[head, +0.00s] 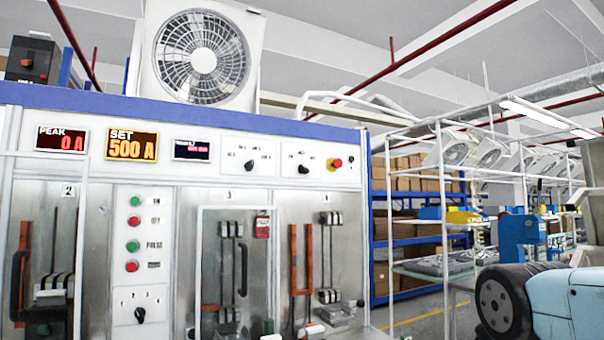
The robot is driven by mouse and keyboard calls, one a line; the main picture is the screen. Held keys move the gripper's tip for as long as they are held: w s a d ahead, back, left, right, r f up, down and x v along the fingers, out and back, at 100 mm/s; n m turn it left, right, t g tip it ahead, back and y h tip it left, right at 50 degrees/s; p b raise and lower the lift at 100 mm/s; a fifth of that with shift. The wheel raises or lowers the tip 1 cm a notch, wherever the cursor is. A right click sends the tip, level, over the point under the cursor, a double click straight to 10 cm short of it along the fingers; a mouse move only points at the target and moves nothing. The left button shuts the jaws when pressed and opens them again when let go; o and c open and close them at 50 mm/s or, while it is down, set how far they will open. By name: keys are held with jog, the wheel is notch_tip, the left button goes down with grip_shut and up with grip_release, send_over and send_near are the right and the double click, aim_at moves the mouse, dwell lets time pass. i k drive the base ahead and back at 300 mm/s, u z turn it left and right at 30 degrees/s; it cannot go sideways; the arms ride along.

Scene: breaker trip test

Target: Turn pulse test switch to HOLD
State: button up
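The test cabinet (90,105) fills the left half of the head view. Its top panel has two small black rotary knobs, a left one (249,166) and a right one (302,169). A third black knob (139,314) sits low on the white centre strip, below green and red buttons, one of them marked PULSE. The knob labels are too small to read, so I cannot tell which is the pulse test switch or where it points. My gripper is not in view. A light blue and black arm part, apparently mine, shows at the lower right, apart from the cabinet.
Displays read PEAK 0 A (60,140) and SET 500 A (131,146). A red emergency button (337,163) sits right of the knobs. A clear door with a handle (243,270) covers the middle bay. Blue shelving (379,230) and workbenches stand behind, right.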

aim_at(302, 169)
jog(key=u, duration=0.2)
jog(key=i, duration=0.6)
jog(key=u, duration=0.5)
jog(key=k, duration=0.85)
jog(key=u, duration=0.15)
jog(key=i, duration=0.85)
jog(key=z, duration=0.05)
